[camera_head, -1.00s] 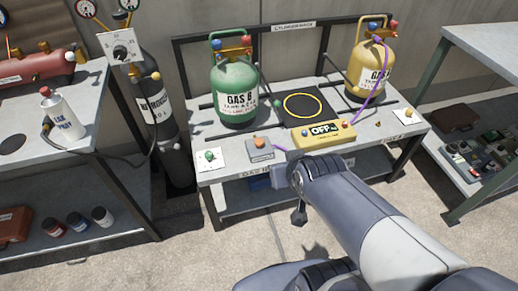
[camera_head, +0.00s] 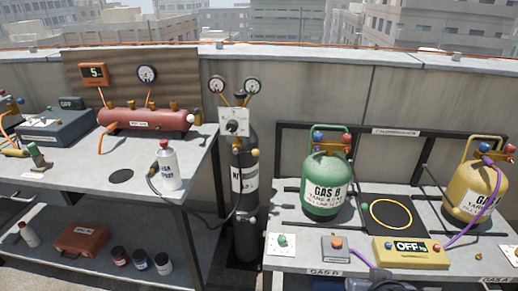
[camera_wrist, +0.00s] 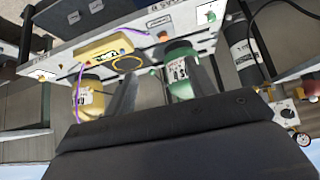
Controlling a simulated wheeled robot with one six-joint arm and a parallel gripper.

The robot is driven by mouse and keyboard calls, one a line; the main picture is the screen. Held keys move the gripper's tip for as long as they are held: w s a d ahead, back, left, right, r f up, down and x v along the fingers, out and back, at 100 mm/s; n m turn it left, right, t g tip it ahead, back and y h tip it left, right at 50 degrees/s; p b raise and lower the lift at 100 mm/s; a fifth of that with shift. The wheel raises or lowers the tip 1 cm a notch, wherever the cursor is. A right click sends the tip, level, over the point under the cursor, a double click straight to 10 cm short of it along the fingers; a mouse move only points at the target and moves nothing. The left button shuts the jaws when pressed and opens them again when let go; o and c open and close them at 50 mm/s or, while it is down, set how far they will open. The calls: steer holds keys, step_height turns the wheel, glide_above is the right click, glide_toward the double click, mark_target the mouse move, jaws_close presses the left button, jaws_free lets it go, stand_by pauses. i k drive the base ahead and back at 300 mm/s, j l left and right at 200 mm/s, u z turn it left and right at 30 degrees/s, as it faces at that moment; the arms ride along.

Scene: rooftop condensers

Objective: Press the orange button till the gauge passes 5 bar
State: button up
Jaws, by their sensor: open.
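The orange button (camera_head: 336,241) sits on a small grey box on the bench, in front of the green GAS B cylinder. It also shows in the wrist view (camera_wrist: 163,36), beyond my fingers. Round white gauges show on the wooden board (camera_head: 147,73) and as a pair (camera_head: 217,84) above the black nitrogen cylinder (camera_head: 245,195); their needles are too small to read. An orange display (camera_head: 94,73) beside the board gauge shows a 5. My gripper (camera_wrist: 163,78) is open and empty, its two dark fingers apart and clear of the button. It is outside the head view.
The green cylinder (camera_head: 324,190), yellow cylinder (camera_head: 475,195) and yellow scale display reading OFF (camera_head: 410,253) stand near the button. A green knob on a white plate (camera_head: 281,243) is left of it. A red tank (camera_head: 150,119) and leak spray bottle (camera_head: 167,166) are on the left bench.

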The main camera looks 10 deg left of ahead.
mark_target(336, 242)
steer(key=i+j+z, duration=0.45)
steer(key=i+j, duration=0.25)
steer(key=i, duration=0.1)
